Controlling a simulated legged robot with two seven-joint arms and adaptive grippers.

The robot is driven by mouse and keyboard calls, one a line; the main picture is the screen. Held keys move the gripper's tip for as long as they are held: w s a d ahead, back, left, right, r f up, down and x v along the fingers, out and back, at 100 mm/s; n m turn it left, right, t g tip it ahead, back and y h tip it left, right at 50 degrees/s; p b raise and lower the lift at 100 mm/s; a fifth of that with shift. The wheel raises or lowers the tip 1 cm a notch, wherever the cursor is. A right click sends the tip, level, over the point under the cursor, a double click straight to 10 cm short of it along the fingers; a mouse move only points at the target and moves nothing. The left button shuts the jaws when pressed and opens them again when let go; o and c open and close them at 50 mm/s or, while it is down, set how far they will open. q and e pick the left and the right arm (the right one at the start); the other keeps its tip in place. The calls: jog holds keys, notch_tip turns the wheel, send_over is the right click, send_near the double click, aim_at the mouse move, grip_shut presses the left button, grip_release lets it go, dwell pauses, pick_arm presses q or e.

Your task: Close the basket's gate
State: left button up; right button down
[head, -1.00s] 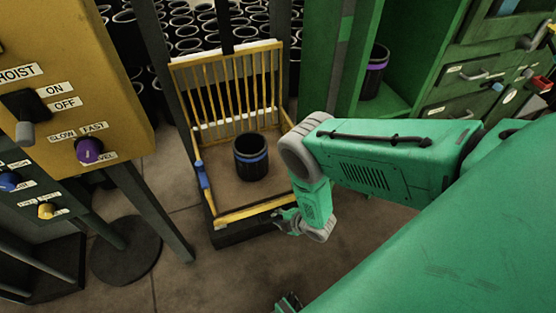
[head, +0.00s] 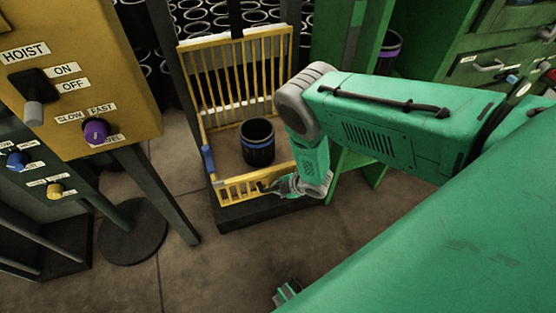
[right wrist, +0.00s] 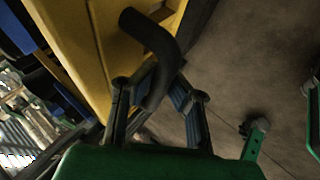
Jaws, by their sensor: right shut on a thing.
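The yellow basket (head: 292,60) stands low on a dark base, with a tall barred back. Its gate (head: 236,190) is the low barred panel along the front; it stands raised, but I cannot tell whether it is fully upright. A black sleeve with a blue band (head: 257,146) stands upright inside. My right gripper (head: 268,187) is at the gate's right half. In the right wrist view its fingers (right wrist: 158,88) are shut on the gate's black curved handle (right wrist: 150,32), beside the yellow gate (right wrist: 88,40).
A yellow hoist panel (head: 75,85) with knobs stands at the left, on dark legs with a round foot (head: 133,232). Green shelving and drawers (head: 470,65) are at the right. Many black sleeves are behind the basket. Floor in front (head: 215,265) is clear.

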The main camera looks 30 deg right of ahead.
jog(key=shift+w+r, duration=0.15)
jog(key=shift+r, duration=0.05)
jog(key=c, duration=1.8)
grip_release()
jog(key=shift+a+r, duration=0.1)
jog(key=v, duration=1.2)
jog(key=s+a+r+m+g+h, duration=0.1)
jog(key=s+r+m+g, duration=0.2)
jog(key=s+r+m, duration=0.2)
jog(key=s+a+r+m+g+h, duration=0.2)
jog(key=s+r+m+g, duration=0.1)
jog(key=s+m, duration=0.8)
jog(key=s+r, duration=0.1)
jog(key=s, duration=0.4)
jog(key=shift+a+r+g, duration=0.25)
jog(key=shift+r+g, duration=0.05)
jog(key=shift+r, duration=0.1)
